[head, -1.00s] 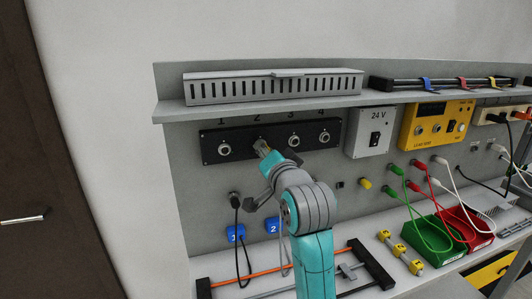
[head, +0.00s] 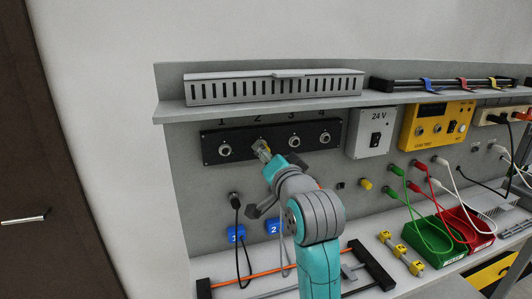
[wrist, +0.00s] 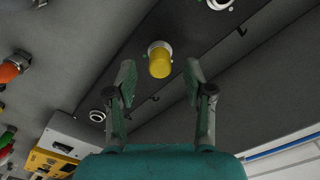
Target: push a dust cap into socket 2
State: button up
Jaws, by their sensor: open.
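A yellow dust cap (wrist: 159,62) sits at a socket on the black panel in the wrist view, with the pale socket ring showing behind it. My gripper (wrist: 160,78) is open, one finger on each side of the cap, with visible gaps. In the head view my gripper (head: 263,151) partly hides socket 2. I cannot tell how deep the cap sits. Socket 1 (head: 225,150), socket 3 (head: 294,142) and socket 4 (head: 325,137) show no cap.
A shelf (head: 170,114) with a slotted grey duct (head: 270,89) overhangs the panel. A 24 V box (head: 371,132) and a yellow unit (head: 437,126) stand to the right. Black cables hang below. Yellow pieces (head: 400,250) and green and red bins (head: 432,240) are on the bench.

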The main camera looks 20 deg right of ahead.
jog(key=s, duration=1)
jog(key=s+f+n+g, duration=0.1)
jog(key=s+f, duration=0.3)
jog(key=f, duration=0.5)
jog(key=s+f+n, duration=0.2)
jog(key=s+f, duration=0.2)
jog(key=f, duration=0.6)
jog(key=s+f+n+g, duration=0.1)
jog(key=s+f, duration=0.4)
jog(key=f, duration=0.4)
jog(key=s+f+n, duration=0.2)
jog(key=s+f, duration=0.2)
jog(key=s, duration=1.1)
jog(key=s+f+n+g, duration=0.1)
jog(key=s+f+n, duration=0.2)
jog(key=s, duration=1.2)
notch_tip(320, 180, down, 2)
